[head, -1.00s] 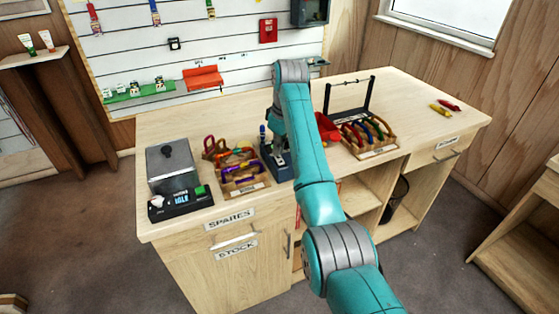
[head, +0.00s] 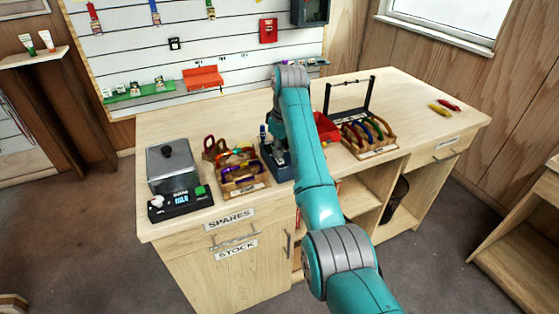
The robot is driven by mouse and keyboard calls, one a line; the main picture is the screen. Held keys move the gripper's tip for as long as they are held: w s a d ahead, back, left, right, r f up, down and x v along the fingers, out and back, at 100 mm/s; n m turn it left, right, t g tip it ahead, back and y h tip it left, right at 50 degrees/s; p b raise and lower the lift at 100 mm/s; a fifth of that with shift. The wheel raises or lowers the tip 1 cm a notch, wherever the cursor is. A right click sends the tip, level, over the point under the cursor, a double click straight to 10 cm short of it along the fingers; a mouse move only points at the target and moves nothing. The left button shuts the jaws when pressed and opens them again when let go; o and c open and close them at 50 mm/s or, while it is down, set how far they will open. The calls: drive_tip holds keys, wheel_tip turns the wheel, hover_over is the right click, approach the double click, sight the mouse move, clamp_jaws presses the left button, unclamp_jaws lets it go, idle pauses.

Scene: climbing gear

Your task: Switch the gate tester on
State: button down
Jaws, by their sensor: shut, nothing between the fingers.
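A blue device (head: 272,158) stands near the bench middle, partly covered by my arm. I cannot tell from the labels which of the two is the gate tester. My gripper (head: 277,139) is mostly hidden behind my forearm, low over the blue device. It is shut and holds nothing. I cannot see whether it touches the device.
Wooden trays of coloured carabiners (head: 243,184) stand left of the blue device. Right of my arm are a red bin (head: 326,127), a rack of coloured gear (head: 366,134) and a black frame (head: 349,97). The bench's right side (head: 408,98) is mostly clear.

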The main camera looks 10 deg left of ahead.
drive_tip(key=shift+f, duration=0.15)
drive_tip(key=shift+r, duration=3.5)
drive_tip(key=shift+s, duration=0.15)
